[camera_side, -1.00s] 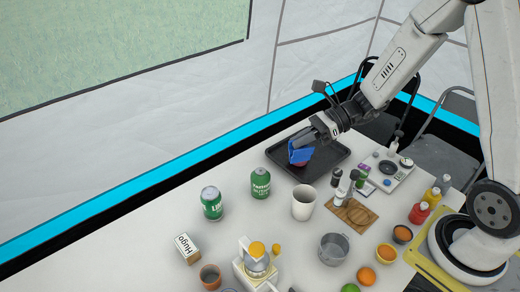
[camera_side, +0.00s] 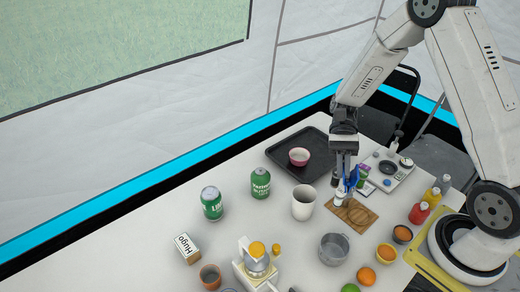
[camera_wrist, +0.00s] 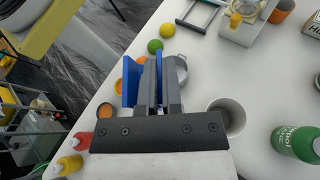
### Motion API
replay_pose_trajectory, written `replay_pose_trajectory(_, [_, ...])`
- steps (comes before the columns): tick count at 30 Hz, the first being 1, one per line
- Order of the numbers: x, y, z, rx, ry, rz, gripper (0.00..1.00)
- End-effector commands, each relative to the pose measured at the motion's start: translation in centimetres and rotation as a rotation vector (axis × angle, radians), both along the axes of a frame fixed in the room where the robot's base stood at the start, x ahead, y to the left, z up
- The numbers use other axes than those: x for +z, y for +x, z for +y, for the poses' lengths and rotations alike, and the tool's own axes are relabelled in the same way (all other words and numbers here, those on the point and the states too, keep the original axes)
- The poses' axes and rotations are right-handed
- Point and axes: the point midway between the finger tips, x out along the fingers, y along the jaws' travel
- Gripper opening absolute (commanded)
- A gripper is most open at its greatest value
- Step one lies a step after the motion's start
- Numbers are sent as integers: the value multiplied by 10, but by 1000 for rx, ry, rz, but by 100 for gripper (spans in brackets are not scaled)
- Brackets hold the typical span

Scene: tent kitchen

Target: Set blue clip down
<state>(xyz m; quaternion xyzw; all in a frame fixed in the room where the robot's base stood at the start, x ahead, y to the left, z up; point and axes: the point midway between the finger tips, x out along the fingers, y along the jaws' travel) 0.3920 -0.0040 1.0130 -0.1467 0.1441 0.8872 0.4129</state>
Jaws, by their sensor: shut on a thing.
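The blue clip (camera_wrist: 158,80) is between the fingers of my gripper (camera_wrist: 158,108) in the wrist view, with part of its blue body (camera_wrist: 131,80) sticking out to the left. In the side view my gripper (camera_side: 344,185) points down and the clip (camera_side: 353,177) shows as a blue patch beside the fingers. The gripper is shut on the clip, close above the wooden board (camera_side: 362,215). The fingers hide part of the clip and of the board, and I cannot tell whether the clip touches anything.
A white cup (camera_side: 303,203) stands left of the gripper, and a metal pot (camera_side: 333,248) stands in front. A black tray (camera_side: 283,155) with a pink bowl (camera_side: 299,157) is behind. Sauce bottles (camera_side: 419,213) stand to the right. Table between the cans (camera_side: 212,204) and cup is clear.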

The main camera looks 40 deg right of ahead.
Motion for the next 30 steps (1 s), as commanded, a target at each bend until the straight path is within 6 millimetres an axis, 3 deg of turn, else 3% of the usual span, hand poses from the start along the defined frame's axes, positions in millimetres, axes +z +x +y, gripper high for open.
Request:
replay_pose_trajectory(15, [-9,-33,-65,578,-7,5,0])
replay_pose_trajectory(30, [0,-42,-142,1107,-18,4,0])
